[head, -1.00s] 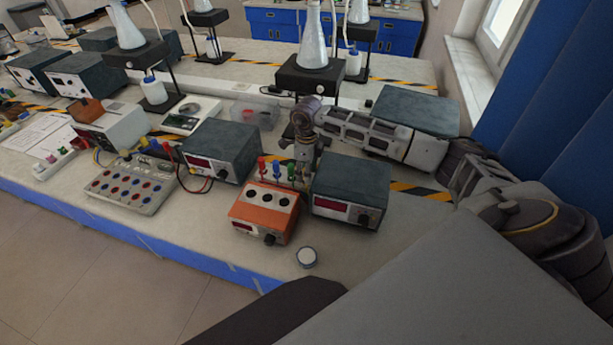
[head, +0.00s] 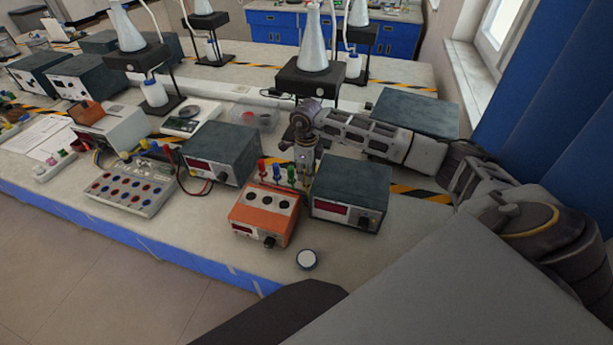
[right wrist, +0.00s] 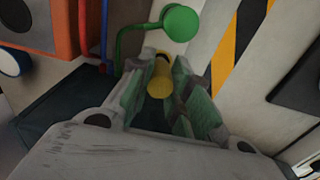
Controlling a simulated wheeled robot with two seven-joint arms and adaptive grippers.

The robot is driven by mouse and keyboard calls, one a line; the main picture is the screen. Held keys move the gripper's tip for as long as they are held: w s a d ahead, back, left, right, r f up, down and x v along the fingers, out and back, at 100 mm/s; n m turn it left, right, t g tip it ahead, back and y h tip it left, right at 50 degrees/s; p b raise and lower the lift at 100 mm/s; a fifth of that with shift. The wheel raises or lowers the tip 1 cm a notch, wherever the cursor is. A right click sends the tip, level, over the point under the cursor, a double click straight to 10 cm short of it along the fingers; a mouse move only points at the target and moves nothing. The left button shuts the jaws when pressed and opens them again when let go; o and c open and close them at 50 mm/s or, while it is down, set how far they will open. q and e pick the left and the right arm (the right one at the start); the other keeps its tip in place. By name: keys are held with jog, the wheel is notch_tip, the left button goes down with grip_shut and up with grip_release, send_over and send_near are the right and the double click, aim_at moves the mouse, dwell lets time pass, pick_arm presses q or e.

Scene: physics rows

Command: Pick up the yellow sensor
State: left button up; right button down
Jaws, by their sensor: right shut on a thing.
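The yellow sensor (right wrist: 159,80) is a small yellow cylinder, seen between the fingers of my right gripper (right wrist: 160,95) in the right wrist view. The fingers are shut on it. In the head view my right gripper (head: 304,168) points down behind the orange box (head: 263,215), next to a row of red, blue and green plugs. The sensor is largely hidden there by the gripper. A green round-headed plug (right wrist: 181,23) is just beyond the fingertips in the wrist view. My left gripper is not in view.
A dark-topped meter box (head: 350,190) stands close to the right of the gripper, and another (head: 220,152) to the left. A small round white-topped item (head: 307,260) lies near the bench's front edge. Flasks on stands (head: 312,75) are behind. Bench at front right is clear.

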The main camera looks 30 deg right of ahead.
jog(key=shift+r, duration=0.15)
jog(key=shift+r+b, duration=0.5)
jog(key=shift+r, duration=4.35)
